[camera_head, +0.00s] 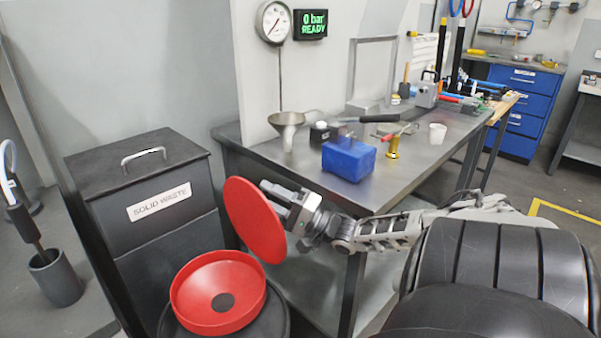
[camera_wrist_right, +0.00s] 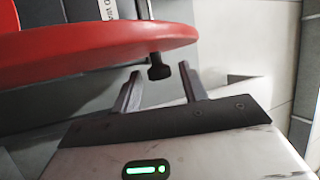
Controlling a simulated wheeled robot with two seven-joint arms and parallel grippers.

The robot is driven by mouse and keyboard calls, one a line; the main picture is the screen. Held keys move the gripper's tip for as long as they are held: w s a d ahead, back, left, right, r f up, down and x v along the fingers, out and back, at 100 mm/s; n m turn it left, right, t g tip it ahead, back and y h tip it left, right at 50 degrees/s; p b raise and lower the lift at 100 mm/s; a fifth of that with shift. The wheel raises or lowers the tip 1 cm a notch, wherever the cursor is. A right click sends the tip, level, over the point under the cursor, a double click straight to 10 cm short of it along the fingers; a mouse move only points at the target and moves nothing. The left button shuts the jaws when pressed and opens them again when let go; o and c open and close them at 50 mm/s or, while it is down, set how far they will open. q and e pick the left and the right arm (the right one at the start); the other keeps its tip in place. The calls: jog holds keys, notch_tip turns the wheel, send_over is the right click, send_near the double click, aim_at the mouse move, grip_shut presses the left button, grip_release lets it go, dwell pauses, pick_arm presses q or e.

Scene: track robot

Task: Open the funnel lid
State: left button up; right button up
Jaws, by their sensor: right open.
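The red funnel (camera_head: 217,292) sits on a dark round drum at the lower left, with a dark hole in its middle. Its round red lid (camera_head: 254,221) stands raised and steeply tilted above the funnel's right side. My right gripper (camera_head: 270,196) is behind the lid's right upper edge. In the right wrist view the lid (camera_wrist_right: 90,48) crosses the top, and a small dark knob (camera_wrist_right: 159,70) hangs from its edge. The open fingers (camera_wrist_right: 160,88) stand on either side of the knob, apart from it. My left gripper is not in view.
A workbench (camera_head: 420,150) behind my right arm bears a blue box (camera_head: 348,160), a metal funnel (camera_head: 287,127) and a white cup (camera_head: 437,133). A dark pot (camera_head: 55,278) stands at far left.

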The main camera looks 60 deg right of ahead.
jog(key=v, duration=1.4)
jog(key=shift+s+p, duration=0.35)
jog(key=shift+f, duration=0.1)
jog(key=a+f+n+g, duration=0.1)
jog(key=a+f+g, duration=0.2)
jog(key=a+f, duration=0.2)
jog(key=w+a+f+n+g+h, duration=0.1)
jog(key=a+f, duration=0.4)
jog(key=a, duration=0.5)
jog(key=w+a+f+n+g, duration=0.1)
jog(key=a+f+n+g, duration=0.2)
jog(key=a, duration=0.4)
jog(key=shift+w+a+f+g, duration=0.1)
jog(key=shift+f+g, duration=0.3)
jog(key=shift+f, duration=0.1)
jog(key=shift+w+a+f+g, duration=0.1)
jog(key=shift+f+g, duration=0.3)
jog(key=shift+f, duration=0.1)
jog(key=s+a+r+n+g+h, duration=0.1)
jog(key=s+a+n+g+h, duration=0.15)
jog(key=a+n+g, duration=0.5)
jog(key=s+a+r+n+g+h, duration=0.1)
jog(key=s+a+r+n+g, duration=0.15)
jog(key=s+r, duration=0.45)
jog(key=w+a+f+t+y, duration=0.3)
jog(key=w+a+t, duration=0.3)
jog(key=w+t, duration=0.1)
jog(key=shift+a+f+t, duration=0.3)
jog(key=shift+f+t, duration=0.1)
jog(key=shift+t, duration=0.1)
